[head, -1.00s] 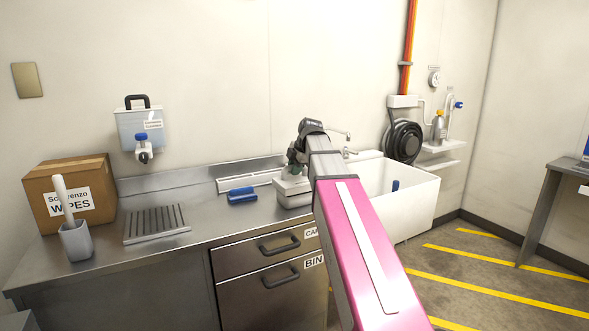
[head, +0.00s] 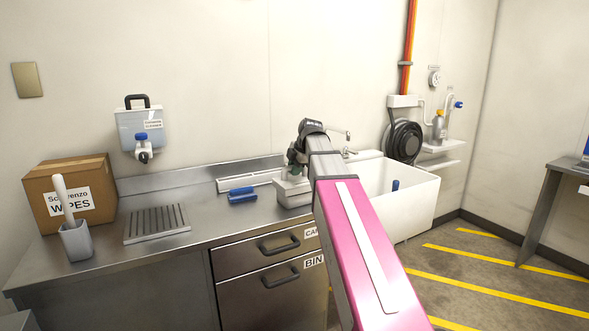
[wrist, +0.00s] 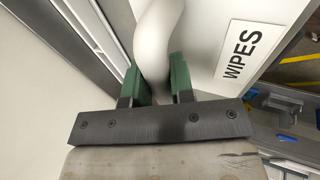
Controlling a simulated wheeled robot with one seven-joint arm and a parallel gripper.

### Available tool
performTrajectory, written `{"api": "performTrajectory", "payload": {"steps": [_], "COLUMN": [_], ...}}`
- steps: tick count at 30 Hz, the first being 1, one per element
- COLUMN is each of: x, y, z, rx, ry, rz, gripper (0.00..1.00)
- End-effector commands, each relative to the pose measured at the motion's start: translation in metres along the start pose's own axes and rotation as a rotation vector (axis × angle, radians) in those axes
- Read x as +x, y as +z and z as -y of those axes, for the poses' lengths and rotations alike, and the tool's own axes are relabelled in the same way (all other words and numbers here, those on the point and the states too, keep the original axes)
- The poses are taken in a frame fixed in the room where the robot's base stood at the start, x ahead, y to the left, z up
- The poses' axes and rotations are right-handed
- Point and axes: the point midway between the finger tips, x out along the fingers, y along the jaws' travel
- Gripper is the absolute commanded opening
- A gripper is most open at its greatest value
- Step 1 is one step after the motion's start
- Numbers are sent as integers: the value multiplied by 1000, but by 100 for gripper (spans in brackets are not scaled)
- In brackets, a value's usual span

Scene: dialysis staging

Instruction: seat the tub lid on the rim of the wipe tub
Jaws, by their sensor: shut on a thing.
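The pale wipe tub (head: 294,198) stands on the steel counter beside the sink, partly behind my arm. My gripper (head: 296,158) is directly above it, pointing down. In the wrist view, the green fingers of my gripper (wrist: 159,82) are shut on a white curved piece, which looks like the handle of the tub lid (wrist: 154,40). A white face with a WIPES label (wrist: 240,50) lies just to the right of the fingers. The lid's edge and its contact with the tub rim are hidden, so I cannot tell whether it is seated.
A blue block-like item (head: 242,195) lies on the counter (head: 215,222) left of the tub. A grooved drain plate (head: 157,222), a grey holder with a white handle (head: 76,240) and a cardboard box (head: 70,193) are further left. The white sink (head: 405,205) is to the right.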

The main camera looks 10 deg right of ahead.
Motion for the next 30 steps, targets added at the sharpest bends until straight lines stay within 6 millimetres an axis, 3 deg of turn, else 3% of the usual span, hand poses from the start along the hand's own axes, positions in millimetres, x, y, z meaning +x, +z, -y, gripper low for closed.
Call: {"api": "performTrajectory", "payload": {"steps": [30], "x": [20], "y": [3], "z": [9], "rx": [0], "ry": [0], "rz": [0], "gripper": [0]}}
